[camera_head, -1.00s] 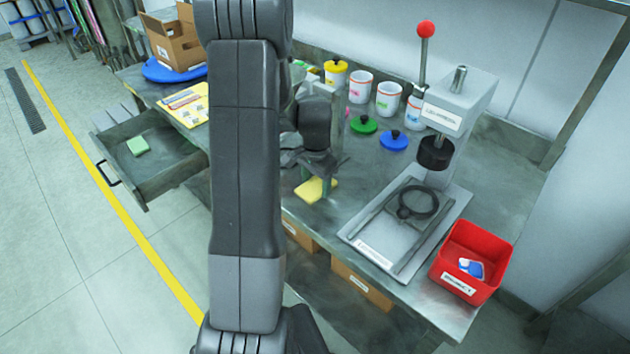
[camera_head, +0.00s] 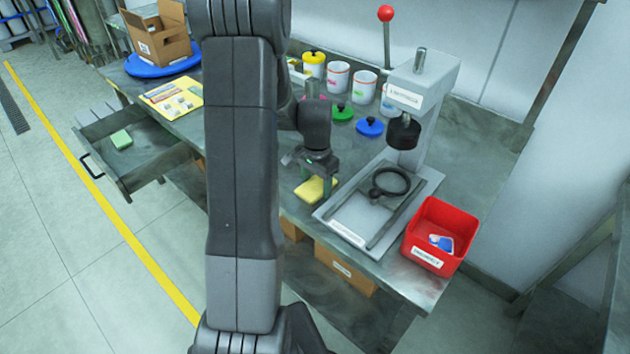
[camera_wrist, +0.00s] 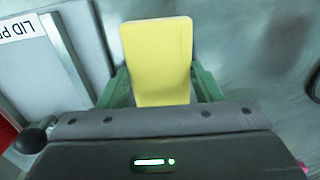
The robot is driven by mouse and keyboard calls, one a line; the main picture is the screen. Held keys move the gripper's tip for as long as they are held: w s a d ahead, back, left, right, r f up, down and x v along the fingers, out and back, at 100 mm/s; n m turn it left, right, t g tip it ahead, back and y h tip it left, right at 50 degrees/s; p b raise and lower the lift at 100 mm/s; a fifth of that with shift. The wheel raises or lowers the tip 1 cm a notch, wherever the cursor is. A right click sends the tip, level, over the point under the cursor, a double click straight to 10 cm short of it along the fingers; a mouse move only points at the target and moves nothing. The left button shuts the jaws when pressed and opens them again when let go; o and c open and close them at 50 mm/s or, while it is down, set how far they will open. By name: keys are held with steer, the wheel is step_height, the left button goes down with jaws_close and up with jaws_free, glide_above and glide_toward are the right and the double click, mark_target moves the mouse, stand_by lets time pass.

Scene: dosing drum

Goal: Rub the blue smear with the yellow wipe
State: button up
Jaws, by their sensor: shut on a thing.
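The yellow wipe (camera_head: 316,189) is a flat pad held low at the bench top, just left of the press base. My gripper (camera_head: 318,178) is shut on it. In the wrist view the wipe (camera_wrist: 156,50) stands between the green fingers of my gripper (camera_wrist: 160,88). I cannot tell whether the wipe touches the bench. I cannot make out a blue smear in either view. A dull dark patch (camera_wrist: 280,35) shows on the metal right of the wipe in the wrist view; its colour is unclear.
The lid press (camera_head: 345,225) stands right of the wipe, with a red bin (camera_head: 428,228) beyond it. White pots (camera_head: 337,78) and a green lid (camera_head: 342,112) and blue lid (camera_head: 370,127) are behind. An open drawer (camera_head: 150,165) holds a green pad (camera_head: 121,139).

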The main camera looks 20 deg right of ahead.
steer(key=shift+s+d+r+p, duration=0.15)
steer(key=shift+r+p, duration=0.15)
steer(key=shift+r, duration=0.3)
steer(key=shift+s+d+r+p, duration=0.15)
steer(key=shift+r+p, duration=0.15)
steer(key=shift+r, duration=0.25)
steer(key=shift+w+a+r+p, duration=0.1)
steer(key=shift+a+r+p, duration=0.15)
steer(key=shift+r+p, duration=1.7)
steer(key=shift+r, duration=0.95)
